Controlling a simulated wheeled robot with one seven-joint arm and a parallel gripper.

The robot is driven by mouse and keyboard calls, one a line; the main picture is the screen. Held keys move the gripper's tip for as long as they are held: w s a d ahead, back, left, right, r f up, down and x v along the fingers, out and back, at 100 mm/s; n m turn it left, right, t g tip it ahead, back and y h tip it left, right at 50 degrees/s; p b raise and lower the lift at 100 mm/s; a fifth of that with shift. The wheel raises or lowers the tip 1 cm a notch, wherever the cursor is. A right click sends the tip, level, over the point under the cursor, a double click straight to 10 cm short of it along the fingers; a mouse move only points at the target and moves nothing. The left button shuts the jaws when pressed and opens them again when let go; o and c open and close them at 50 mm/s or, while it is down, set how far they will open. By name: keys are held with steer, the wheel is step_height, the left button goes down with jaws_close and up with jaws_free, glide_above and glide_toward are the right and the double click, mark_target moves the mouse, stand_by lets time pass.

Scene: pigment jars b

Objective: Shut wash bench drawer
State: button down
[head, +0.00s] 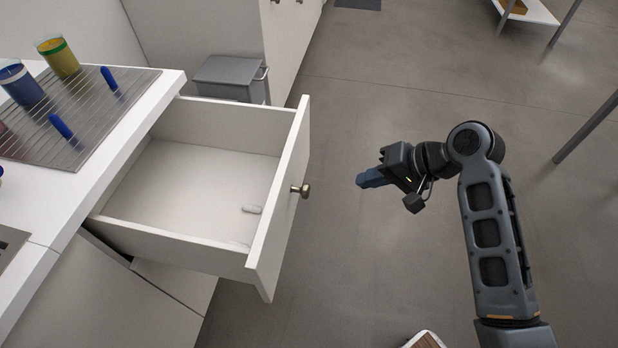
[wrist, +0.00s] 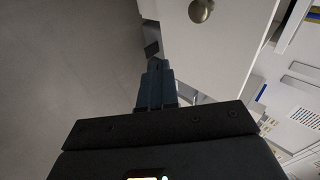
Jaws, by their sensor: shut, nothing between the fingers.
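The wash bench drawer (head: 276,215) is pulled well out of the white bench (head: 118,152) in the head view. Its front panel faces right and carries a round metal knob (head: 301,190). A small white object (head: 252,209) lies on the drawer floor. My gripper (head: 362,181) is shut and empty, to the right of the knob and apart from it, pointing left toward the drawer front.
A wire rack (head: 100,128) on the bench top holds a blue jar (head: 22,86), a yellow jar (head: 59,57) and blue cylinders. A grey bin (head: 230,76) stands behind the drawer. The grey floor (head: 350,110) between drawer and arm is clear.

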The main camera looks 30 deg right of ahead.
step_height(320, 180, up, 2)
steer(key=w+r+y, duration=0.1)
steer(key=w+y, duration=0.1)
glide_toward(296, 180)
steer(key=f+x, duration=0.1)
steer(key=x, duration=0.4)
steer(key=shift+w+a+r+g, duration=0.2)
steer(key=shift+w+a+g, duration=0.1)
steer(key=shift+a, duration=0.05)
steer(key=w+a+b, duration=0.7)
steer(key=w+a, duration=1.7)
steer(key=shift+r, duration=0.2)
steer(key=shift+a, duration=0.15)
